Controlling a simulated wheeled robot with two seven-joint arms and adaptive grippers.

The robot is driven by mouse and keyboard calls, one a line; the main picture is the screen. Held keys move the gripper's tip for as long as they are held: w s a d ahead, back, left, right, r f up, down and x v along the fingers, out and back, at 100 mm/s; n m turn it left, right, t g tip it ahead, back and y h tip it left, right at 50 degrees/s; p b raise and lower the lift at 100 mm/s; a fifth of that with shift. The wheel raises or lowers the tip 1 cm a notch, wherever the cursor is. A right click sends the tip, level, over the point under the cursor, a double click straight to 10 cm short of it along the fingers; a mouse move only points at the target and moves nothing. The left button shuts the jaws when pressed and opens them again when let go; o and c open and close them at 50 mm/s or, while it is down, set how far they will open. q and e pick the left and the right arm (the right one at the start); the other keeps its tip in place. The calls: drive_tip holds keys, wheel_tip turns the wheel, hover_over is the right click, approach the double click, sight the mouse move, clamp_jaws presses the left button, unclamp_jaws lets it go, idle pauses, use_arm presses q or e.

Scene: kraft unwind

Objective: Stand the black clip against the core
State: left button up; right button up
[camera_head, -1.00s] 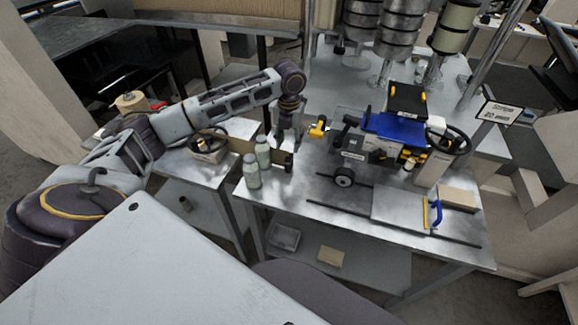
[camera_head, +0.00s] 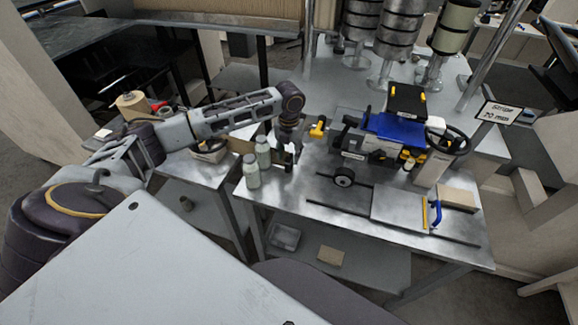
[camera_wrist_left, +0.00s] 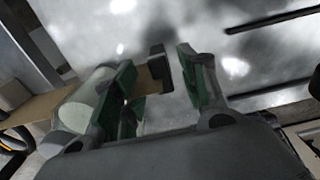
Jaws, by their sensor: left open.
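A small black block, which looks like the black clip (camera_wrist_left: 157,62), sits at the end of a brown strip (camera_wrist_left: 152,82) in the left wrist view. My left gripper (camera_head: 285,158) points down over the table edge beside two grey bottles (camera_head: 252,172). Its green-padded fingers (camera_wrist_left: 160,84) are apart, with the brown strip between them and the black block near their tips. I cannot tell whether the pads touch either. A tan roll (camera_head: 131,101) on the left table may be the core, but I cannot tell. My right gripper is out of view.
The bottle beside the fingers also shows in the left wrist view (camera_wrist_left: 84,103).

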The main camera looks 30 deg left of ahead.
sight(289, 157)
use_arm(q)
drive_tip(key=shift+s+f+p, duration=0.15)
drive_tip(key=shift+f+p, duration=0.15)
drive_tip(key=shift+f, duration=1.9)
drive_tip(key=shift+d, duration=0.1)
clamp_jaws()
